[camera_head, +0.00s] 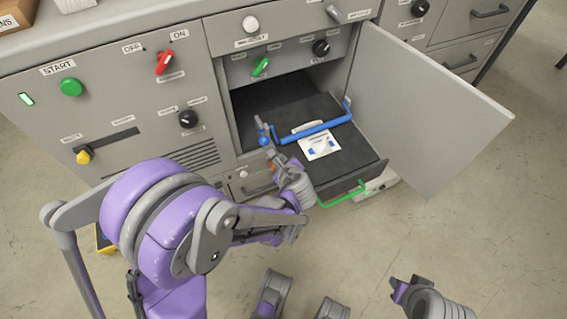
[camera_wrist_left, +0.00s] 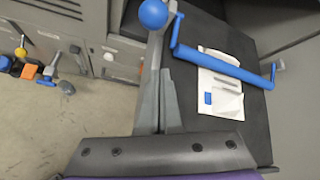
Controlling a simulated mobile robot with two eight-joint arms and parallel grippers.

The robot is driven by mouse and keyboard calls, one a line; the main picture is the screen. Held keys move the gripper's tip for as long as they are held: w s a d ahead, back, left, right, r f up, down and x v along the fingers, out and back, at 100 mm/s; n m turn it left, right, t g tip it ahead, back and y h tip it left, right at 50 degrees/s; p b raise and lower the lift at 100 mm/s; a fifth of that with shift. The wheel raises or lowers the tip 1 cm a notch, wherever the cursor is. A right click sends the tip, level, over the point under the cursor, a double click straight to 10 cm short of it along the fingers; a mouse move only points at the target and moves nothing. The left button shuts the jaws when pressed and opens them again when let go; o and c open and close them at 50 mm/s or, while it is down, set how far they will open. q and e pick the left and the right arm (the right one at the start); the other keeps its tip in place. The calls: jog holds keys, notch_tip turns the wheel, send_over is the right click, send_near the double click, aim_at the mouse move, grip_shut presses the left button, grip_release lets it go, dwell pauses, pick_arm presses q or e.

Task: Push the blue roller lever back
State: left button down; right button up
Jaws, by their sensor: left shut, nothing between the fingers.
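A blue ball knob on a grey lever (camera_head: 263,141) stands at the left side of the open compartment; the knob also shows at the top of the left wrist view (camera_wrist_left: 153,13). A blue bar (camera_head: 312,132) spans the black pull-out tray (camera_head: 345,165), right of the knob; the bar shows too in the wrist view (camera_wrist_left: 225,62). I cannot tell which blue part is the roller lever. My left gripper (camera_head: 272,156) is shut and empty, its fingertips just in front of the knob; contact is unclear. My right gripper (camera_head: 398,289) is low at right, its fingers unclear.
A grey door (camera_head: 420,110) stands open right of the compartment. A white sheet with blue marks (camera_head: 319,145) lies on the tray. A green handle (camera_head: 342,195) is at the tray's front. Switches and knobs cover the left panel.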

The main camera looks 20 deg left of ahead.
pick_arm(q)
jog(key=x, duration=0.4)
jog(key=shift+f+b, duration=0.1)
jog(key=shift+b, duration=0.3)
jog(key=shift+s+a+r+p, duration=0.2)
jog(key=shift+a+r, duration=0.35)
jog(key=shift+r, duration=0.35)
jog(key=shift+s+a+r+p, duration=0.2)
jog(key=shift+a+r, duration=0.3)
jog(key=shift+r, duration=0.4)
jog(key=shift+w+r+g+h+p, duration=0.1)
jog(key=shift+r+g+h+p, duration=0.2)
jog(key=shift+r+p, duration=0.1)
